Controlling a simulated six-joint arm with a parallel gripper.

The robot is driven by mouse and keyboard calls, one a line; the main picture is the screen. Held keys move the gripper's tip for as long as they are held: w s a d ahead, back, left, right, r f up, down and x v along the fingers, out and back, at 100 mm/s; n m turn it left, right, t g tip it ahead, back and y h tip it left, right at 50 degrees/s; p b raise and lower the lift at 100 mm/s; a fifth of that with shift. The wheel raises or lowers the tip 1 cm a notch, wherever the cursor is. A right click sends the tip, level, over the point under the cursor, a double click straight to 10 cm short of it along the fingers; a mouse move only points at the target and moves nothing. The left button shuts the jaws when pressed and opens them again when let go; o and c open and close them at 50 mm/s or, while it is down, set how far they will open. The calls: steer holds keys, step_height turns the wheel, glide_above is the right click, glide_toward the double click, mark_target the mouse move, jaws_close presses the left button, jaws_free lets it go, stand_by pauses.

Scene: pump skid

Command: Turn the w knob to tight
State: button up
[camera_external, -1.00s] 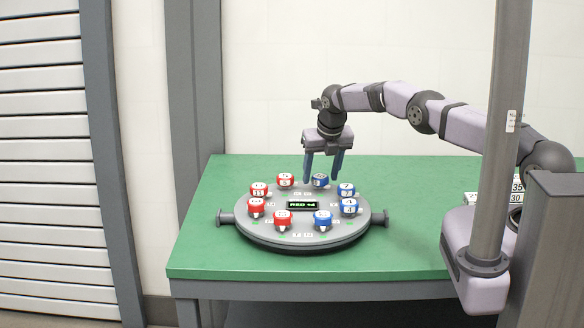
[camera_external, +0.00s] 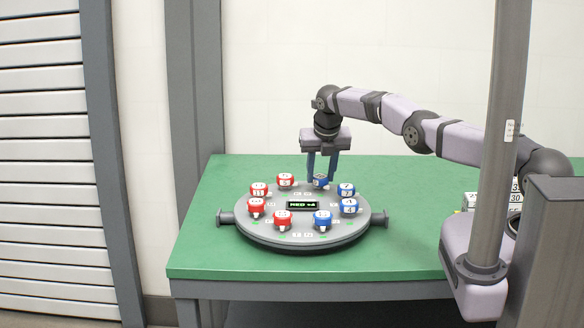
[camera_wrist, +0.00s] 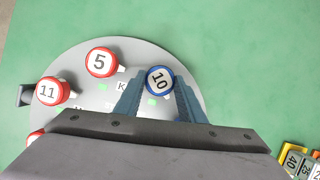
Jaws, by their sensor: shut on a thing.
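The round grey dial plate (camera_external: 270,222) lies on the green table and carries red and blue knobs in a ring. My gripper (camera_external: 320,181) points down at the back of the ring, shut on a blue knob (camera_external: 320,184). In the wrist view this blue knob (camera_wrist: 160,81) has "10" on its white top, tilted, between my two blue fingers (camera_wrist: 160,88). No letter w is readable, so I cannot tell by label which knob is w. A small lit display (camera_external: 303,205) in the plate's middle seems to read "MED" and a number.
A red knob "5" (camera_wrist: 100,62) sits left of the held knob, and a red "11" (camera_wrist: 51,91) further left. A blue knob (camera_external: 345,190) sits close by on the right. Number cards (camera_wrist: 298,160) lie on the table to the right.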

steer(key=o, duration=1)
steer(key=shift+o, duration=0.2)
steer(key=b, duration=0.3)
steer(key=shift+s+r, duration=0.1)
steer(key=shift+r, duration=0.15)
steer(key=shift+r+b, duration=0.15)
steer(key=shift+b, duration=0.45)
steer(key=r+b, duration=0.1)
steer(key=b, duration=0.2)
steer(key=shift+s+d, duration=0.1)
steer(key=shift+s, duration=0.3)
steer(key=shift+b+v, duration=0.45)
steer(key=shift+v, duration=2.2)
steer(key=shift+w, duration=0.15)
